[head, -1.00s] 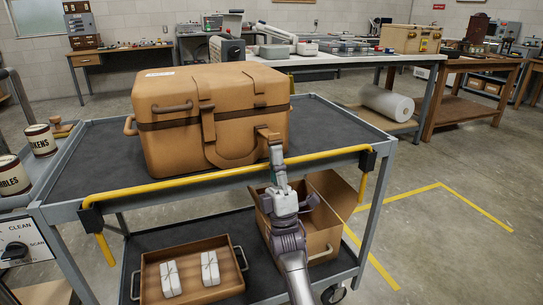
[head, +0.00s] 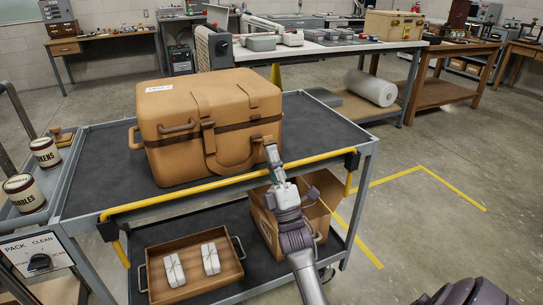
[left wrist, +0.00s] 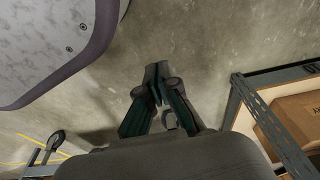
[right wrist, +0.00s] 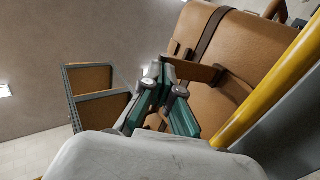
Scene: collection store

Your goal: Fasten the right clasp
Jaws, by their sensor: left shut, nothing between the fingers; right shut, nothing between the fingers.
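A tan case (head: 220,105) with a dark band stands closed on the upper deck of a trolley. The right clasp, a tan strap (right wrist: 203,72) at the right of the case's front, is beside my right fingertips in the right wrist view. My right gripper (head: 271,150) is shut and empty, pointing up at the right front of the case; it also shows in the right wrist view (right wrist: 160,72). Its fingertips partly hide the clasp; I cannot tell whether they touch it. My left gripper (left wrist: 157,72) is shut and empty over bare floor, away from the case.
A yellow rail (head: 190,193) runs along the trolley's front edge, close to my right arm. The lower shelf holds a tray (head: 155,283) with two white bundles and an open brown box (head: 262,222). Two labelled tins (head: 45,153) stand at the left.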

